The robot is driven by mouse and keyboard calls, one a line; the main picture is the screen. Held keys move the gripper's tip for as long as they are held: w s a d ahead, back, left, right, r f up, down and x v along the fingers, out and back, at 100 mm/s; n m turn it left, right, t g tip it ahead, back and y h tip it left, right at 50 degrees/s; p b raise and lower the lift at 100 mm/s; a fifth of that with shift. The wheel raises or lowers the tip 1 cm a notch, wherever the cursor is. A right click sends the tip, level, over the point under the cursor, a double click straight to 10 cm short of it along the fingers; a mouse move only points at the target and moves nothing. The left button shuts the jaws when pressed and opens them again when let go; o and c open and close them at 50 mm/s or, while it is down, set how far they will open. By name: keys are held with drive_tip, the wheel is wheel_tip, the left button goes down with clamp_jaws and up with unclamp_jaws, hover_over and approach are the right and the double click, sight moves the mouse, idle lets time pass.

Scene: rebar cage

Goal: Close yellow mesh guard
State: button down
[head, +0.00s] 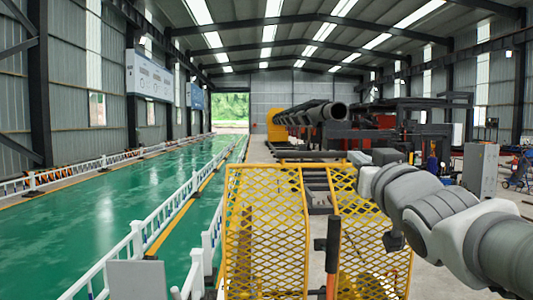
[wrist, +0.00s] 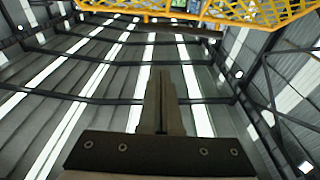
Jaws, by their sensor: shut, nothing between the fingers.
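The yellow mesh guard (head: 265,232) stands in front of me in the head view. A dark upright post (head: 333,245) stands at this gap. My arm reaches in from the right, above and partly in front of the right panel. In the wrist view my gripper (wrist: 162,78) is shut and empty, with its fingers together against the roof. Yellow mesh (wrist: 240,12) crosses the top of that view, apart from the fingertips.
White railings (head: 160,230) run along the green floor at left. A grey panel (head: 137,280) stands at the lower left. Behind the guard are dark rails and large machinery (head: 385,125). A grey cabinet (head: 480,170) stands at right.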

drive_tip(key=w, duration=0.1)
drive_tip(key=p, duration=0.4)
hover_over(335, 188)
drive_tip(key=s, duration=0.1)
drive_tip(key=shift+d+r, duration=0.1)
drive_tip(key=shift+r, duration=0.05)
drive_tip(key=shift+w+f, duration=0.4)
drive_tip(key=shift+w, duration=0.05)
